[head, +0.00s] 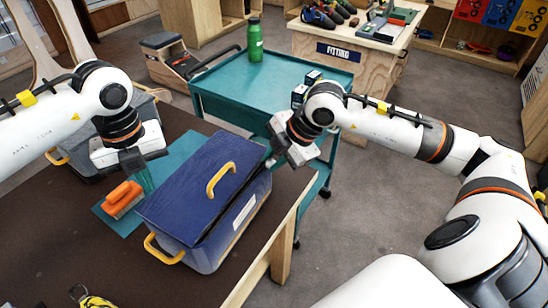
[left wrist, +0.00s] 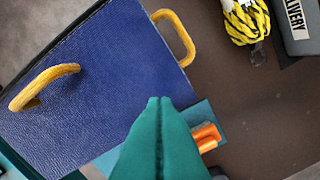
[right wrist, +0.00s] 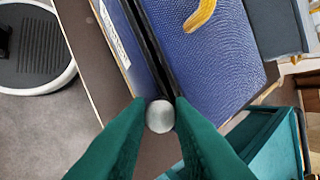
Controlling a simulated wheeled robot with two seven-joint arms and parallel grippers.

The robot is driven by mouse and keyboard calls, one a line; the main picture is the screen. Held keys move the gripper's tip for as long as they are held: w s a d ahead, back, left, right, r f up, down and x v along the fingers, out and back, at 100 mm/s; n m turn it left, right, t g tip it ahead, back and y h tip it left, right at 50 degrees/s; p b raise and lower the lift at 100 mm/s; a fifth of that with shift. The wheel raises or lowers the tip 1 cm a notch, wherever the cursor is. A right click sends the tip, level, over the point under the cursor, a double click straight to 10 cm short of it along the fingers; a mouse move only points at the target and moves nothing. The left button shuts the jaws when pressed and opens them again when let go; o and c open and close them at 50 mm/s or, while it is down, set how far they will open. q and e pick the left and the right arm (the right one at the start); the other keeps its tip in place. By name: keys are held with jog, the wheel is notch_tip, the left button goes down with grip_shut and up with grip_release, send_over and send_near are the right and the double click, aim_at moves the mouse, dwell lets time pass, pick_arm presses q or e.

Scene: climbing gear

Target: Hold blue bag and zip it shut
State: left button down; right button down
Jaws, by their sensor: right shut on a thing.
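The blue bag (head: 183,190) sits on the brown table with yellow handles on its top and end. A dark open gap (head: 235,203) runs along its upper edge, also visible in the right wrist view (right wrist: 150,45). My right gripper (head: 270,161) is at the bag's far right corner, shut on a round silver zip pull (right wrist: 160,116) at the end of the gap. My left gripper (head: 147,187) is beside the bag's left edge. In the left wrist view its teal fingers (left wrist: 159,100) are pressed together with nothing visible between them; the bag (left wrist: 90,85) lies beyond them.
An orange-handled brush (head: 122,199) lies on a teal mat (head: 183,152) left of the bag. A grey case (head: 85,153) stands behind. A teal cart (head: 285,85) with a green bottle (head: 255,40) is beyond the table. Yellow-black rope (left wrist: 246,22) lies nearby.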

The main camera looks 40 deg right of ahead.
aim_at(161, 207)
pick_arm(q)
jog(key=shift+f, duration=2.2)
jog(key=shift+s+f, duration=0.1)
jog(key=shift+f, duration=0.6)
pick_arm(e)
jog(key=shift+s+a, duration=0.1)
jog(key=shift+a, duration=0.05)
pick_arm(q)
jog(key=shift+s+f, duration=0.1)
jog(key=shift+f, duration=0.05)
pick_arm(e)
jog(key=shift+s+a+r, duration=0.1)
jog(key=shift+s+a, duration=0.35)
jog(key=shift+a, duration=0.45)
jog(key=shift+s+a, duration=0.4)
jog(key=shift+a, duration=0.45)
jog(key=shift+a, duration=0.1)
jog(key=shift+s+a, duration=0.45)
jog(key=shift+a, duration=0.4)
jog(key=shift+s+a, duration=0.4)
jog(key=shift+a, duration=0.45)
pick_arm(q)
jog(key=shift+s, duration=0.1)
